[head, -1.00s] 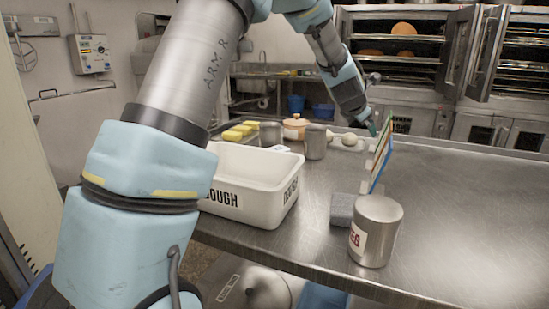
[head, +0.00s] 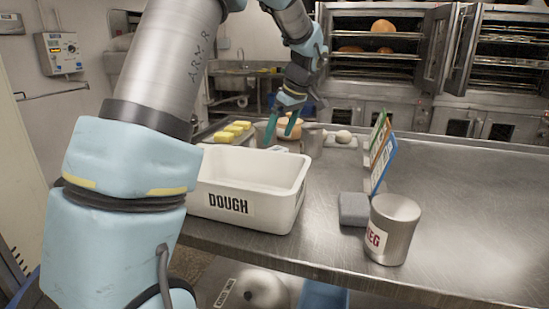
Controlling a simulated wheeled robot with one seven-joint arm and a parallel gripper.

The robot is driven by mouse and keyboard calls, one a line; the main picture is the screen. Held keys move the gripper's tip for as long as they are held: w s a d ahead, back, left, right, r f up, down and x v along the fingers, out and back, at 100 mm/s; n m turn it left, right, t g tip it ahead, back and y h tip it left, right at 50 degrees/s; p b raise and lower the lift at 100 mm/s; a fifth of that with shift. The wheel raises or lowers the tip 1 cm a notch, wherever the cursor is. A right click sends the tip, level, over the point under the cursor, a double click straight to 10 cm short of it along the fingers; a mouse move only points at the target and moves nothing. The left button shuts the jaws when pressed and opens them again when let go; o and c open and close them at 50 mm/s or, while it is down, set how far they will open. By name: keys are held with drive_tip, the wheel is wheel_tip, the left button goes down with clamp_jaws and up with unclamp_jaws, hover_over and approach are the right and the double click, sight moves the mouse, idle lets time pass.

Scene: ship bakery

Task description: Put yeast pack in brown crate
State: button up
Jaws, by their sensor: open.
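My gripper (head: 279,136) is open, with teal fingers pointing down behind the white dough box, in front of an orange-and-cream pot (head: 290,127). Nothing shows between its fingers. I cannot pick out a thing clearly marked as the yeast pack. No brown crate shows in this view.
The white box (head: 247,206) marked DOUGH stands at the table's left front.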

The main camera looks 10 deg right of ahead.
sight(275, 150)
drive_tip(key=shift+s+d+p+x, duration=0.15)
drive_tip(key=shift+p+x, duration=0.4)
drive_tip(key=shift+x, duration=1.1)
drive_tip(key=shift+s+d+p+x, duration=0.15)
drive_tip(key=shift+p+x, duration=0.35)
drive_tip(key=shift+x, duration=1.15)
drive_tip(key=shift+w, duration=0.1)
drive_tip(key=c, duration=1.4)
